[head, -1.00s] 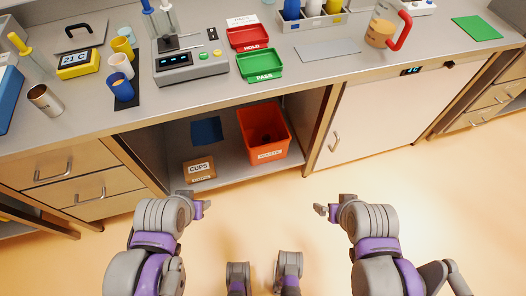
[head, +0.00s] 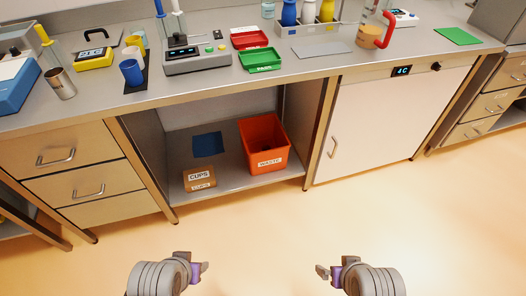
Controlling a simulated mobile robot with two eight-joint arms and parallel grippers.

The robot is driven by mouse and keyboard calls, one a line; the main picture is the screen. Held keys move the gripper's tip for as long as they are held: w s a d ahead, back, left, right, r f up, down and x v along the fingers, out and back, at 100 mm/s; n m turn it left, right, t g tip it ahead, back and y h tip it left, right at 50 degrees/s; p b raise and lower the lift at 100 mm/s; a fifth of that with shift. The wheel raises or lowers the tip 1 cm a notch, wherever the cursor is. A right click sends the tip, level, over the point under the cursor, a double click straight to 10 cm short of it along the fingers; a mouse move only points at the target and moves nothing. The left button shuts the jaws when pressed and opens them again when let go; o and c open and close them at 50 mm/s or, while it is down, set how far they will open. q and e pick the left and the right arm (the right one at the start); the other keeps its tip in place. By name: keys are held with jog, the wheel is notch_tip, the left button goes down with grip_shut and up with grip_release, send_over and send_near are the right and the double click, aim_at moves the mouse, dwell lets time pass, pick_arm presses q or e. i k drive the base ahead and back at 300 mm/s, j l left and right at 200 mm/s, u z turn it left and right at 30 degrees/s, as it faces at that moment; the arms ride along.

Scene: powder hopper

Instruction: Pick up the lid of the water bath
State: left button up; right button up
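The water bath (head: 92,61) is a yellow box with a small display, on the left part of the counter in the head view. Its lid (head: 107,41) is a grey plate with a dark arched handle and appears to lie on top of the bath. My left gripper (head: 202,268) is low over the floor in front of the counter, far from the lid. My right gripper (head: 324,271) is also low over the floor, farther right. Neither gripper touches anything. Their finger gaps are too unclear to judge.
A blue cup (head: 131,73) and other cups stand right of the bath. A metal cup (head: 61,84) and a blue box (head: 14,82) are to its left. A grey scale-like device (head: 197,60) is farther right. The floor before the counter is clear.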

aim_at(100, 37)
jog(key=u, duration=1.6)
